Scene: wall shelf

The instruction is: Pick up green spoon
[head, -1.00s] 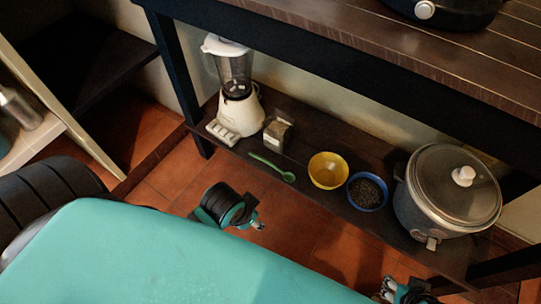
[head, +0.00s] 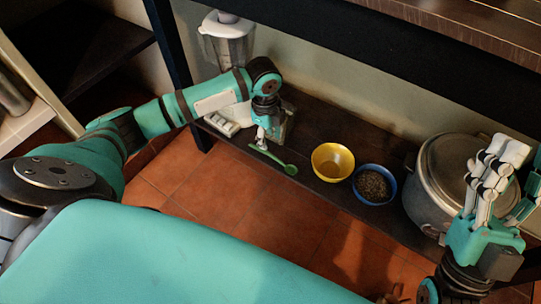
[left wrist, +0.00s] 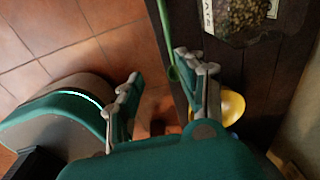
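The green spoon (head: 274,160) lies on the dark lower shelf, its bowl end toward the yellow bowl. My left gripper (head: 263,141) points down over its handle end, very close to it; I cannot tell whether they touch. In the left wrist view the open fingers of my left gripper (left wrist: 156,74) show on both sides, and the spoon (left wrist: 166,38) appears between them, nearer the right finger. My right gripper (head: 505,160) is raised at the right, in front of the pot, with its fingers apart and empty.
A yellow bowl (head: 333,162) and a blue bowl (head: 389,190) with dark contents stand right of the spoon. A lidded pot (head: 425,205) is farther right. The blender (head: 228,45) and a labelled packet (left wrist: 238,18) are near my left gripper.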

